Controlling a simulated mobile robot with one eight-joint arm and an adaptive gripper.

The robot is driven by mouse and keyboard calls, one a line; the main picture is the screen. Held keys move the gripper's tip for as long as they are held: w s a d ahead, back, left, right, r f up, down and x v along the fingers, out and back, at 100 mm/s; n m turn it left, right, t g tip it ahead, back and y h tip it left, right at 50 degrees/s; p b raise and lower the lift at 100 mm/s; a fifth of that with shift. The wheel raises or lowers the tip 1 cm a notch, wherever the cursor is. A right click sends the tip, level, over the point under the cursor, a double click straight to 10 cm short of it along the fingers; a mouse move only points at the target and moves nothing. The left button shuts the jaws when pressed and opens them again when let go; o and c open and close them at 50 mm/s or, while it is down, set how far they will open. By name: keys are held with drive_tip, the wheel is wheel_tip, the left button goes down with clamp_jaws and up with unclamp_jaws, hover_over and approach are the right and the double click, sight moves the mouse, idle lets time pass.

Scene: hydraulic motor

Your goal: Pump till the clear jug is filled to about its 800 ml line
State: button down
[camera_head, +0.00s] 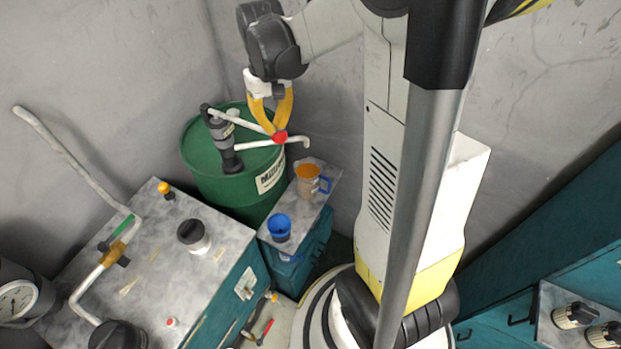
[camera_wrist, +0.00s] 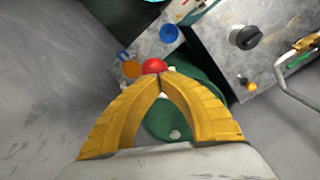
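The clear jug (camera_head: 308,187) has a blue handle and orange liquid in it; it stands on a small grey-topped cabinet. It also shows in the wrist view (camera_wrist: 131,69). I cannot read its level marks. The hand pump (camera_head: 224,140) stands on the green drum (camera_head: 205,170). Its white spout (camera_head: 300,137) reaches out above the jug. The pump's white lever (camera_head: 238,119) ends in a red knob (camera_head: 280,137), also in the wrist view (camera_wrist: 153,65). My gripper (camera_head: 275,129) has its yellow fingertips together at the knob, which shows just beyond the tips.
A blue cup (camera_head: 279,228) stands on the same cabinet (camera_head: 318,206), in front of the jug. A larger metal-topped bench (camera_head: 160,265) with a black cap, a yellow knob and a pipe with a green-handled valve is at left. Walls stand close behind the drum.

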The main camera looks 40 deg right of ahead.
wheel_tip(320, 180, up, 10)
drive_tip(key=p, duration=0.6)
drive_tip(key=shift+f, duration=0.25)
wheel_tip(320, 180, up, 4)
drive_tip(key=p, duration=0.2)
drive_tip(key=shift+p, duration=0.35)
idle(0.4)
drive_tip(key=s+a+f+t+b, duration=0.2)
drive_tip(key=s+a+f+b, duration=0.1)
drive_tip(key=f+b, duration=0.5)
drive_tip(key=s+a+f+n+t+b, duration=0.1)
drive_tip(key=s+a+f+b, duration=0.3)
drive_tip(key=f+b, duration=0.5)
drive_tip(key=s+a+f+n+t+b, duration=0.1)
drive_tip(key=s+a+f+t+b, duration=0.2)
drive_tip(key=b, duration=0.9)
drive_tip(key=a+f+t, duration=0.1)
drive_tip(key=a+f, duration=0.2)
drive_tip(key=f, duration=0.2)
drive_tip(key=shift+s+a+f+b, duration=0.15)
drive_tip(key=shift+s+a+b, duration=0.1)
drive_tip(key=shift+s+b, duration=0.15)
